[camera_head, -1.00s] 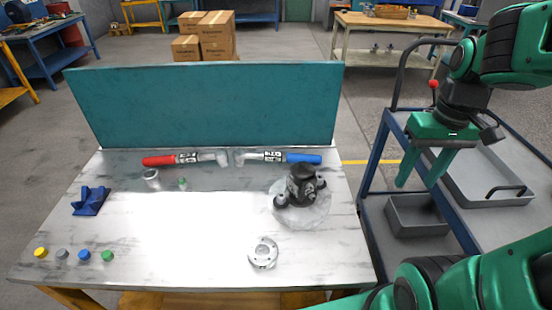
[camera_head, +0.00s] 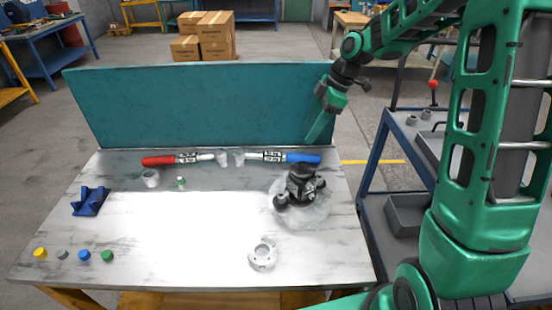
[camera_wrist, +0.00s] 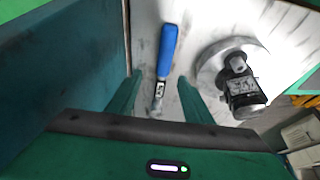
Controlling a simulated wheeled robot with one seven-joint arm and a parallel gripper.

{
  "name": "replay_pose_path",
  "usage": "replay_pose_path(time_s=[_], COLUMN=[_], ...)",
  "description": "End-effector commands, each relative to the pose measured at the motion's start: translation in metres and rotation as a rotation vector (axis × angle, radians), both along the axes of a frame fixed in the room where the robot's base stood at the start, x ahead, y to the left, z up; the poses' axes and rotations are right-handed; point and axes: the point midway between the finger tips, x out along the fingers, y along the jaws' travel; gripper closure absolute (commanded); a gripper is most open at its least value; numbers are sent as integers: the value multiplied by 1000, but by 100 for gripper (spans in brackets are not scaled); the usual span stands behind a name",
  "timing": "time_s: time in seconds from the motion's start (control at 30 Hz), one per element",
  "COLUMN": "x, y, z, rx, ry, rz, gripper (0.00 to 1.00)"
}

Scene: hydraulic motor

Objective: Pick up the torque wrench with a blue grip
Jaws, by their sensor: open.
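The torque wrench with a blue grip (camera_head: 290,157) lies at the back right of the workbench, close to the teal back panel. Its blue grip points right and its metal head points left. In the wrist view the wrench (camera_wrist: 167,52) shows between and beyond my two fingers. My gripper (camera_head: 317,136) is above the right end of the back edge, over the blue grip's end. In the wrist view my gripper (camera_wrist: 158,88) is open, with nothing between its fingertips. A second wrench with a red grip (camera_head: 172,160) lies to the left.
The teal back panel (camera_head: 200,108) stands close behind the wrenches. A black hydraulic motor (camera_head: 301,184) sits on a round base in front of the blue grip. A metal flange (camera_head: 263,255), blue holder (camera_head: 90,201) and several coloured caps lie on the bench. A blue cart (camera_head: 378,165) stands right.

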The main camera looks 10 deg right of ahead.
Motion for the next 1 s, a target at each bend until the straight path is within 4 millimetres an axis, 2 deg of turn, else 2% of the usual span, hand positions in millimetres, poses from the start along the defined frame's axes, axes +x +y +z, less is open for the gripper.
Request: replay_pose_path(time_s=[0.3, 0.57, 0.83, 1.0], x=[3, 3, -1, 0], y=[18, 24, 39, 43], z=[-38, -55, -87, -99], rx=[4, 3, 2, 3], ry=[1, -1, 1, -1], rz=[12, 9, 10, 9], gripper=[54, 54, 54, 54])
